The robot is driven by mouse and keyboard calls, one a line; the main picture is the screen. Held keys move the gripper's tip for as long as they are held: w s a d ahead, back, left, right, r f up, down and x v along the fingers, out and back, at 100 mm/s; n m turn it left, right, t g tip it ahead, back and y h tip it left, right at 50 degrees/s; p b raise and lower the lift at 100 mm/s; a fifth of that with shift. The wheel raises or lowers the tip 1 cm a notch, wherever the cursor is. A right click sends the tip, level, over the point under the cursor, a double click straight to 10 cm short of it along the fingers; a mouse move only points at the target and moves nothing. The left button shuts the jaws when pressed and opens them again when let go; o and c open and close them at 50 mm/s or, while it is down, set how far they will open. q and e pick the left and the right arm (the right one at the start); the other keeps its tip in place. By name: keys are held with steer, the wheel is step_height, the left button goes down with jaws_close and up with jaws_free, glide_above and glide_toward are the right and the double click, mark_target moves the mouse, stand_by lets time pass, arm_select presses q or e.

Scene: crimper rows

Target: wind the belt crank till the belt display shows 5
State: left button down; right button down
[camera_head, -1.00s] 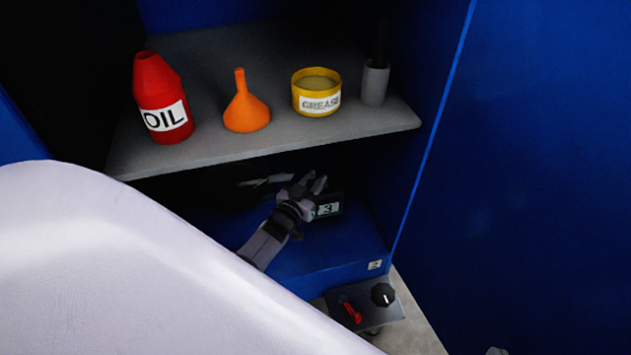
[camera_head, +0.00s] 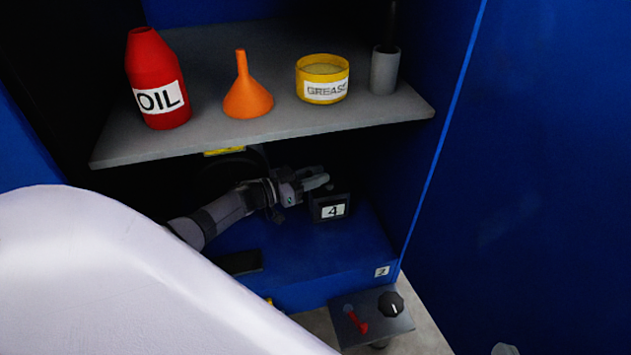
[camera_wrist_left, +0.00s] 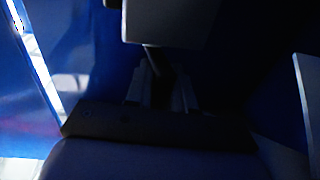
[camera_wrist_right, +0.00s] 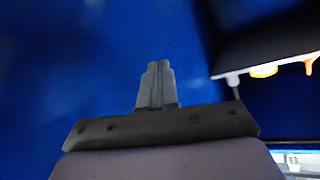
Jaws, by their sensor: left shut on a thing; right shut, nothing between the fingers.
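The belt display (camera_head: 332,209) is a small dark box on the blue cabinet floor under the shelf, and it reads 4. My left gripper (camera_head: 318,181) is just behind and left of it, below the shelf edge. In the left wrist view the left fingers (camera_wrist_left: 162,85) are shut around a dark thin handle (camera_wrist_left: 154,60), which I take to be the belt crank's. The crank's arm and hub are in shadow and cannot be made out. My right gripper (camera_wrist_right: 156,68) is shut and empty in front of a blue surface in the right wrist view.
The grey shelf (camera_head: 280,130) above holds a red oil bottle (camera_head: 158,80), an orange funnel (camera_head: 246,95), a yellow grease tin (camera_head: 322,80) and a grey cup (camera_head: 384,72). A control box (camera_head: 372,320) with a red lever and black knob sits below right.

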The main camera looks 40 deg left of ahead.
stand_by(0.4)
arm_select(q)
steer(key=c, duration=1.1)
jaws_free()
steer(key=shift+w, duration=0.1)
steer(key=shift+o, duration=0.2)
steer(key=p+v, duration=0.2)
steer(key=v, duration=0.5)
steer(key=shift+p, duration=0.3)
steer(key=shift+r, duration=0.1)
steer(key=shift+c, duration=0.2)
